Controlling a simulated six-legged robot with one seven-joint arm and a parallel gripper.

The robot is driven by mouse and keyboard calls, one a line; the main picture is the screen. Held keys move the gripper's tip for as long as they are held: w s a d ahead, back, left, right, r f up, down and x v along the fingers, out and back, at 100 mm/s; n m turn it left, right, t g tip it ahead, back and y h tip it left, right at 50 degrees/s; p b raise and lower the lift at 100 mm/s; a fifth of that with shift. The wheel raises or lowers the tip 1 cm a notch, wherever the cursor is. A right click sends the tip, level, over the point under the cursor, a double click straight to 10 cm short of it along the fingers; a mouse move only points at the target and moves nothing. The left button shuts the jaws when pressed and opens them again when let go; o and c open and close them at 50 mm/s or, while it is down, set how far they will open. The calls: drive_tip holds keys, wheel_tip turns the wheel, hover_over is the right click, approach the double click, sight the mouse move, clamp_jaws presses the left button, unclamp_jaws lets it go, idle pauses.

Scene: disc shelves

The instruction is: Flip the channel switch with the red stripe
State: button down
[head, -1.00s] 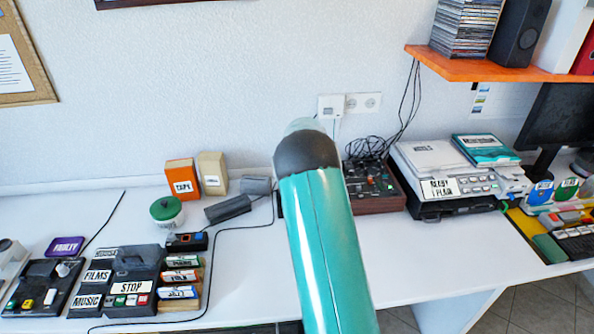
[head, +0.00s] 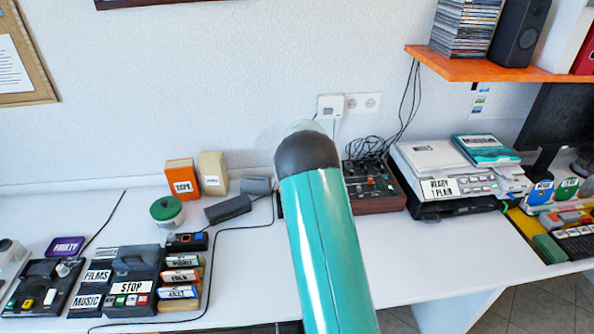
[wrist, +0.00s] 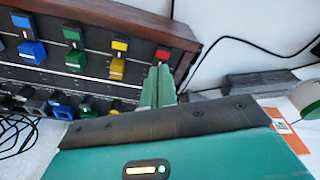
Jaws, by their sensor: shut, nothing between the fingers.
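The channel switches sit in a row on a dark mixer panel (wrist: 95,50) in the wrist view. A red-marked switch (wrist: 162,54) is at the right end of the row. My gripper (wrist: 158,70) has its green fingers together, with the tips right at the red mark; they hide what lies below it. I cannot tell whether they touch it. Yellow (wrist: 118,45), green (wrist: 72,36) and blue (wrist: 23,22) switches stand further left. In the head view the mixer (head: 374,188) is partly behind my arm, and my gripper is hidden.
Black cables (head: 370,148) lie behind the mixer. A white machine (head: 432,160) stands right of it. Grey blocks (head: 228,208) and a black cable lie left of my arm. A labelled console (head: 130,265) is at the front left.

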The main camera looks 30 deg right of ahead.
drive_tip(key=shift+f, duration=0.15)
wheel_tip(320, 180, up, 7)
idle(1.0)
idle(0.4)
drive_tip(key=s+a+r+t, duration=0.1)
drive_tip(key=s+a+r, duration=0.5)
drive_tip(key=a+r, duration=0.3)
drive_tip(key=s+a+r+t, duration=0.1)
drive_tip(key=s+a+r, duration=0.5)
drive_tip(key=a+r, duration=0.3)
drive_tip(key=s+a, duration=0.4)
drive_tip(key=s, duration=0.3)
drive_tip(key=s+a+t, duration=0.1)
drive_tip(key=s+a, duration=0.3)
drive_tip(key=s, duration=0.3)
drive_tip(key=s+a+r, duration=0.1)
drive_tip(key=s+a, duration=0.3)
drive_tip(key=s, duration=0.4)
drive_tip(key=shift+a+m+t, duration=0.25)
drive_tip(key=shift+m+t, duration=0.15)
